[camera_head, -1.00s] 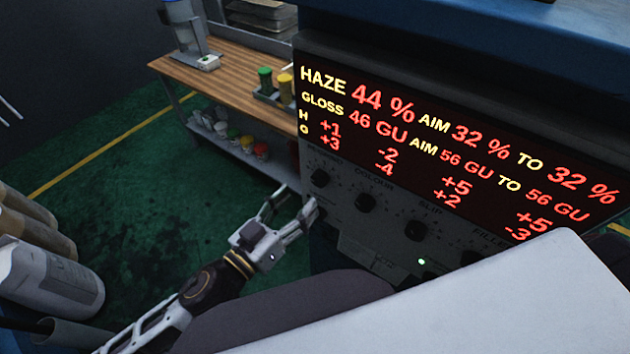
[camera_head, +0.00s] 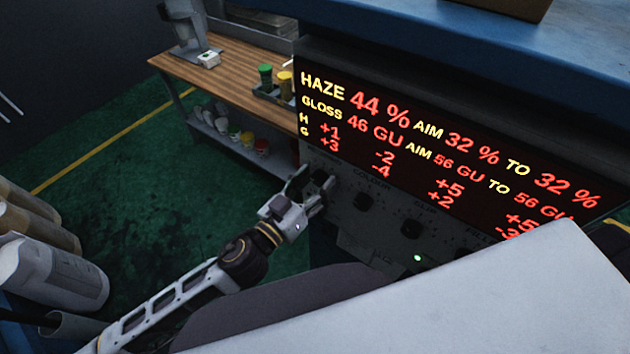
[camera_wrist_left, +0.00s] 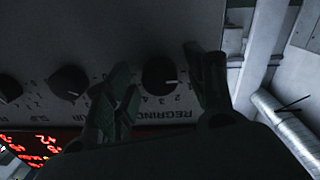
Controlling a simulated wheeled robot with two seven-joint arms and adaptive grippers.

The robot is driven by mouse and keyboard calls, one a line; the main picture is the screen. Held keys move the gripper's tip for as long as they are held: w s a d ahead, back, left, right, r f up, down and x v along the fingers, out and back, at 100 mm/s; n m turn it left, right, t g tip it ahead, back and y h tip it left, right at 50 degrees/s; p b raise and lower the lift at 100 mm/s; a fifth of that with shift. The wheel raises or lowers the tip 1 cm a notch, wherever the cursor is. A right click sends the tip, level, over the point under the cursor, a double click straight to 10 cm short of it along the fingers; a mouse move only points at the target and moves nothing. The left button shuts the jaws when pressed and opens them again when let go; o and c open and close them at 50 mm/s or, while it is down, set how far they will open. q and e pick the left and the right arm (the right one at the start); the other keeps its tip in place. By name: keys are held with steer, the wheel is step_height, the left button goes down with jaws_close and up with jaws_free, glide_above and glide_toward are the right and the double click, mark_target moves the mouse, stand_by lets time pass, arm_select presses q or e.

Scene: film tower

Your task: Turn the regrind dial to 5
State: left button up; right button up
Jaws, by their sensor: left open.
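The regrind dial (camera_wrist_left: 161,77) is a round black knob with a pale pointer line and a printed number scale on the grey panel. In the left wrist view its label reads REGRIND, upside down. My left gripper (camera_wrist_left: 160,92) is open, with one finger on each side of the dial; I cannot tell whether they touch it. In the head view the gripper (camera_head: 310,190) is at the panel's left end, and the dial (camera_head: 319,177) is partly hidden by the fingers. My right gripper is not in view.
Other black dials (camera_head: 362,201) sit in a row to the right. Above them a lit display (camera_head: 430,150) shows haze and gloss values. A wooden bench (camera_head: 225,75) with pots stands behind left. Pale rolls (camera_head: 50,275) lie at left. The green floor between is clear.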

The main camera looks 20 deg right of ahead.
arm_select(q)
steer(key=shift+c, duration=0.5)
steer(key=c, duration=0.9)
